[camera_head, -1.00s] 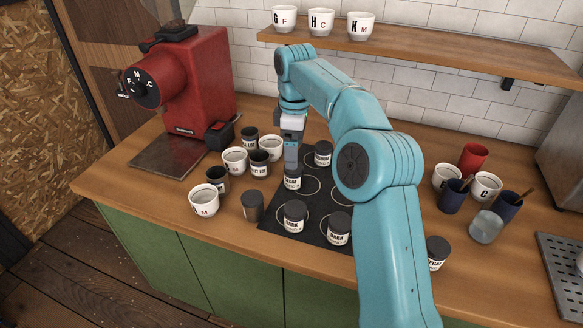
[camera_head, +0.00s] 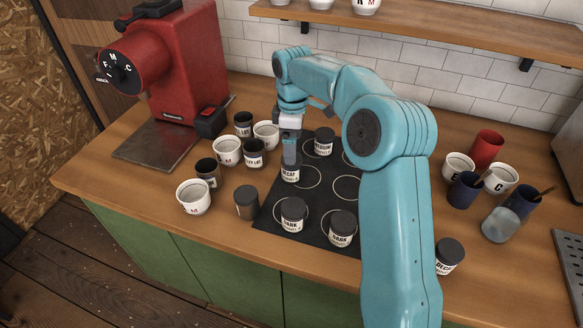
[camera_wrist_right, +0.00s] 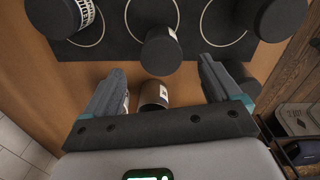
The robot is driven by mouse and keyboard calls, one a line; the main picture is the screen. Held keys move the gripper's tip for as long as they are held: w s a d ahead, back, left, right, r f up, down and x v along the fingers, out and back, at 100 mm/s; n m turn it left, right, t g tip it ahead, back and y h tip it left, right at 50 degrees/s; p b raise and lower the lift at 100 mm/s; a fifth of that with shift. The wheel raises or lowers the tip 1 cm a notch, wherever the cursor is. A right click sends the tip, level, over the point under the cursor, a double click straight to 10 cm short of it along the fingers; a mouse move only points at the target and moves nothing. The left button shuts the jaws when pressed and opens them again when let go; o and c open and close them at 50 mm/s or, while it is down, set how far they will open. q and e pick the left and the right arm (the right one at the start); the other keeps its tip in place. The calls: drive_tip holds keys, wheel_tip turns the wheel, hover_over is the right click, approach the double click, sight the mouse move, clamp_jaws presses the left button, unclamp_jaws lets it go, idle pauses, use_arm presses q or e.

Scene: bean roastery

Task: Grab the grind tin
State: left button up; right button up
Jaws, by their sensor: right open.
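No tin has a readable grind label, so I cannot tell which is the grind tin. My right gripper (camera_head: 289,160) points down just above or behind a black-lidded decaf tin (camera_head: 290,173) on the black mat. In the right wrist view the gripper (camera_wrist_right: 160,88) is open. A black-lidded tin (camera_wrist_right: 160,52) stands beyond the fingertips, and an open dark tin with a pale label (camera_wrist_right: 153,96) shows between the fingers. Neither is gripped. A plain dark tin (camera_head: 246,203) stands left of the mat. My left gripper is not in view.
The mat (camera_head: 272,222) also holds a medium tin (camera_head: 324,142) and two dark tins, (camera_head: 293,215) and (camera_head: 342,229). White mugs and small dark tins crowd its left side, beside the red grinder (camera_head: 185,75). Another tin (camera_head: 449,256) and several cups stand right.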

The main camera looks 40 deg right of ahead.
sight(291, 174)
wheel_tip(291, 174, down, 3)
drive_tip(key=shift+a+f, duration=0.1)
drive_tip(key=shift+f, duration=0.45)
wheel_tip(291, 174, down, 5)
drive_tip(key=shift+r, duration=0.2)
drive_tip(key=shift+s, duration=0.1)
drive_tip(key=c, duration=1.1)
